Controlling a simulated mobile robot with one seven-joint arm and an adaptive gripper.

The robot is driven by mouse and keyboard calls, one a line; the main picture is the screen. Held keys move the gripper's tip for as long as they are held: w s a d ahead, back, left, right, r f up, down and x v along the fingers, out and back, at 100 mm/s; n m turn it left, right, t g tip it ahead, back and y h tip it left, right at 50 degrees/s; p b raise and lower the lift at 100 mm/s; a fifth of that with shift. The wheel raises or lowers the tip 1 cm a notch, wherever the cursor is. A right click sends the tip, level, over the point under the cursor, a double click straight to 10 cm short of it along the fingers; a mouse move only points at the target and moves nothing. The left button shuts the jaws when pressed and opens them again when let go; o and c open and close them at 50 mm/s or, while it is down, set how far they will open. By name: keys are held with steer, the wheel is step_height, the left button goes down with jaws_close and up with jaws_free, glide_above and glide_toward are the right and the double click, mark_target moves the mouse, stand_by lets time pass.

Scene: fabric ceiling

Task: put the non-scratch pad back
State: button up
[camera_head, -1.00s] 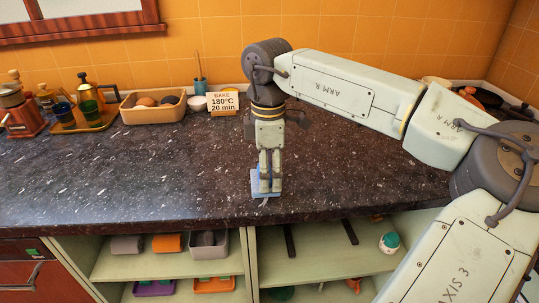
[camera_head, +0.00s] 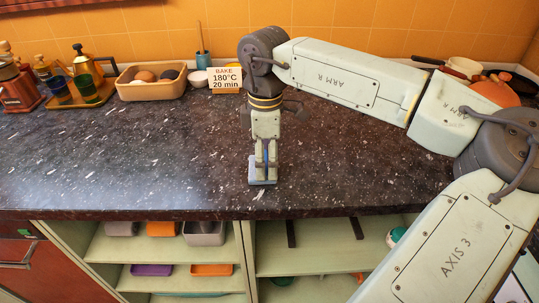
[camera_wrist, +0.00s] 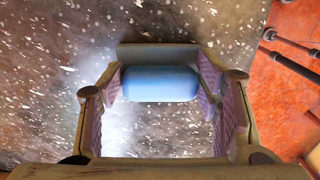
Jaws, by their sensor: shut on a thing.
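The non-scratch pad is a small blue block (camera_wrist: 160,84), held between the two fingers of my gripper (camera_wrist: 160,100) in the wrist view. A grey-brown strip shows along its far side. In the head view my gripper (camera_head: 265,160) points down over the front part of the dark speckled counter (camera_head: 150,165). The pad (camera_head: 262,180) shows at the fingertips, partly hidden by them. I cannot tell whether it touches the counter.
Open shelves lie under the counter. The left bay has a grey bin (camera_head: 204,233), an orange block (camera_head: 161,229) and a grey block (camera_head: 122,229) above purple (camera_head: 151,270) and orange trays (camera_head: 211,270). A "BAKE" sign (camera_head: 226,80) stands at the back.

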steer(key=shift+a, duration=0.2)
steer(key=shift+s, duration=0.1)
steer(key=o, duration=1.1)
step_height(320, 180, up, 12)
steer(key=shift+r+b, duration=0.1)
steer(key=shift+b, duration=1.05)
